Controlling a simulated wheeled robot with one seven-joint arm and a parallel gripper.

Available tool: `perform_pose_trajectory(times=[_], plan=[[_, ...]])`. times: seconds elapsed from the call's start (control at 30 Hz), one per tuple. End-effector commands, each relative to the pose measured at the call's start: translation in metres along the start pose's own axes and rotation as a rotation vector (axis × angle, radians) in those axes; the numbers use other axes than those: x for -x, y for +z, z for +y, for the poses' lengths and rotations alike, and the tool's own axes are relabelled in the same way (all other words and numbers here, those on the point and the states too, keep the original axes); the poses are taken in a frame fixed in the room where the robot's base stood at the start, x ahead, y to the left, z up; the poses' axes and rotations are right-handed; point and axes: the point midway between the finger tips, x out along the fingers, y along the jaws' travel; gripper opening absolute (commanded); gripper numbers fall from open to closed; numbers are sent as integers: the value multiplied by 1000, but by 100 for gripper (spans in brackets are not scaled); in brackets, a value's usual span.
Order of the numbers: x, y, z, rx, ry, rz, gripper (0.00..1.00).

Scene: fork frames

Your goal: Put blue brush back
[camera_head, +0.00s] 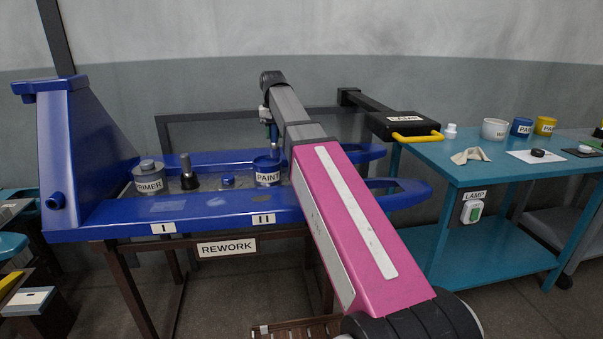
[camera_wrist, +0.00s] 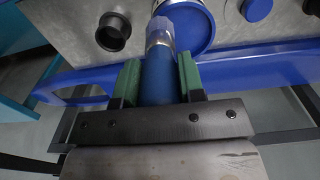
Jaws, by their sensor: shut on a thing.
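The blue brush is held in my gripper. In the wrist view its blue handle (camera_wrist: 157,80) sits between the green-padded fingers of my gripper (camera_wrist: 157,82), with a silver collar and a pale tip beyond. The tip overlaps the blue-rimmed paint can (camera_wrist: 207,38); I cannot tell whether they touch. In the head view my gripper (camera_head: 269,116) is above and beside the blue can marked PAINT (camera_head: 268,180), with the brush (camera_head: 274,134) pointing down. A black round socket, open and empty, (camera_wrist: 113,32) stands beside the can in the wrist view.
On the blue fork frame (camera_head: 120,215) stand a grey PRIMER can (camera_head: 148,180), a black cone with a grey top (camera_head: 188,178) and a low blue cap (camera_head: 228,181). A teal table (camera_head: 470,178) stands beyond.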

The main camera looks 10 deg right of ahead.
Motion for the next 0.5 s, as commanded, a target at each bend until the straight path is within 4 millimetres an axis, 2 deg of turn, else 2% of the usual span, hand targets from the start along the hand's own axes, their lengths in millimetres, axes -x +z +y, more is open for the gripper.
perform_pose_trajectory(times=[0.17, 0.5], plan=[[-10, -6, 17, -3, 0, 0, 9], [-51, -27, 80, -3, 0, -2, 9]])
